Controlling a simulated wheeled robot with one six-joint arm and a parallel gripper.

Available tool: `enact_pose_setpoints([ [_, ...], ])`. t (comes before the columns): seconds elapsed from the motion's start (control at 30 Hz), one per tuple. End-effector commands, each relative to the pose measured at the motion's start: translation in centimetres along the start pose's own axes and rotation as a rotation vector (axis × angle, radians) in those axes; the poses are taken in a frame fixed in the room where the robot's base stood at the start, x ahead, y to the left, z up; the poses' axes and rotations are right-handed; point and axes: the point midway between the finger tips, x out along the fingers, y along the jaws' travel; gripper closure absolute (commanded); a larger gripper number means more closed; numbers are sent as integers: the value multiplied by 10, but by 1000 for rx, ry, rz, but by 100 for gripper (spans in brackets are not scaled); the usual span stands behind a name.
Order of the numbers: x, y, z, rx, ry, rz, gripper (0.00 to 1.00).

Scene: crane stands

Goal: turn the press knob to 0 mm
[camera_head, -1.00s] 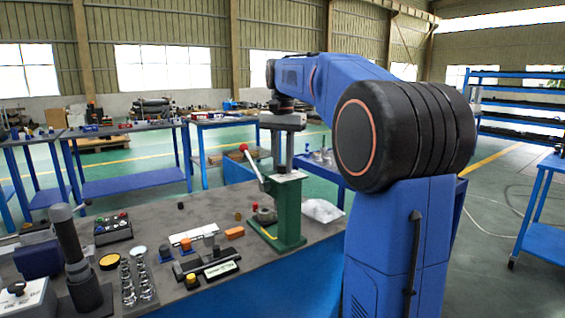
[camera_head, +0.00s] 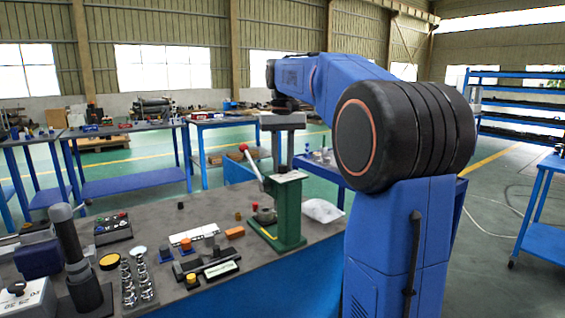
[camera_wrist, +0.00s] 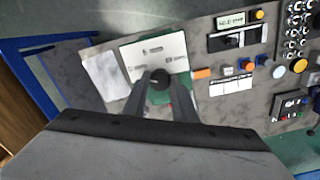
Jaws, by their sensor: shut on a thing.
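The green press (camera_head: 290,215) stands at the right end of the grey bench, with a red-tipped lever (camera_head: 254,165) on its left side. My gripper (camera_head: 282,168) points straight down over the press top. In the wrist view, my gripper (camera_wrist: 160,80) has its two fingers on either side of a dark round knob (camera_wrist: 159,79) and is shut on it. A pale plate with printed dark marks (camera_wrist: 150,50) lies beside the knob. The marks are too small to read, so the knob's setting cannot be told.
A dark upright post (camera_head: 68,240) stands at the front left. The space above the bench's middle is free.

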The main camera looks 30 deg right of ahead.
Motion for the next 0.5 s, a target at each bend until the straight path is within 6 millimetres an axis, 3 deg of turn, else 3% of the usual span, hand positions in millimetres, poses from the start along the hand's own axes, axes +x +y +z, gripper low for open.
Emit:
enact_pose_setpoints([
  [0.43,-1,0,0,-9,2,0,98],
  [0.47,-1,0,0,-9,2,0,68],
  [0.5,-1,0,0,-9,2,0,59],
])
